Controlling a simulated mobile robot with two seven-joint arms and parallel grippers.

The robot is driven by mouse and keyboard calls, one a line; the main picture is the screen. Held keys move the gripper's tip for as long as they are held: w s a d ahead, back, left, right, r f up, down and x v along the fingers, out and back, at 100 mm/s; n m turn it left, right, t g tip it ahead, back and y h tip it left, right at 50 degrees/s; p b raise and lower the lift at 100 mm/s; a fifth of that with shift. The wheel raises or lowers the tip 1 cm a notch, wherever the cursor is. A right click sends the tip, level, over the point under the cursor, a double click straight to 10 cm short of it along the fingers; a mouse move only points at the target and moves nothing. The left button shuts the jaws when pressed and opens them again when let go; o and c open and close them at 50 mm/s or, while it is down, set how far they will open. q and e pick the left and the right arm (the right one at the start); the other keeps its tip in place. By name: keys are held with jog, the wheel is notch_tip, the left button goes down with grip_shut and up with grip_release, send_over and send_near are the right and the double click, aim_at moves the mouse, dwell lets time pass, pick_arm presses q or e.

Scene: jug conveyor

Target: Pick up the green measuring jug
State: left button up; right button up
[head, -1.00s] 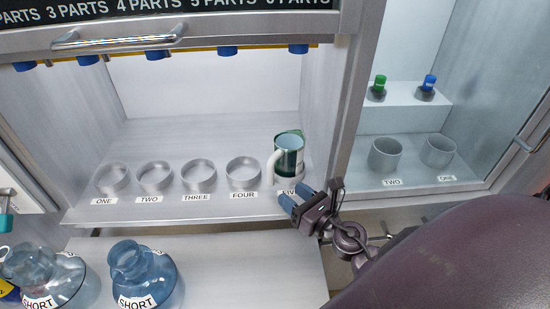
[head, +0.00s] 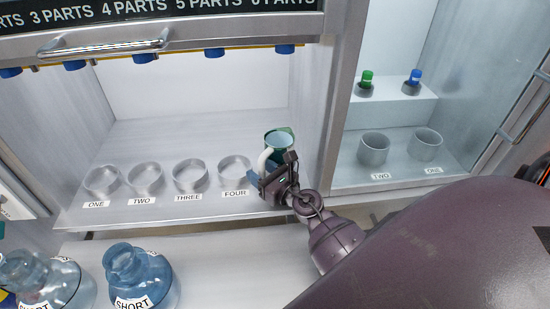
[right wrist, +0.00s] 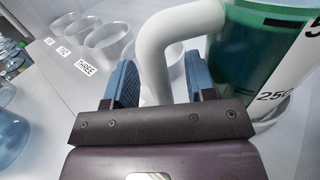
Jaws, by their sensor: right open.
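The green measuring jug (head: 281,138) has a white handle and stands upright at the right end of the cabinet shelf. Its handle (right wrist: 160,50) and green wall with a 250 mark (right wrist: 262,55) show large in the right wrist view. My right gripper (head: 262,182) is at the front of the jug, on its handle side. In the right wrist view the two blue fingers (right wrist: 160,85) are apart, with the handle showing in the gap between them. I cannot tell if either finger touches it. The gripper hides the jug's lower part. My left gripper is not in view.
Several grey ring holders (head: 190,176) labelled ONE to FOUR stand left of the jug. A cabinet wall (head: 338,120) is close on the right. Blue bottles (head: 140,278) stand on the lower front surface. Grey cups (head: 373,148) stand in the right compartment.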

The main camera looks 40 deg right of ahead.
jog(key=shift+w+a, duration=0.15)
jog(key=shift+w, duration=0.7)
grip_shut()
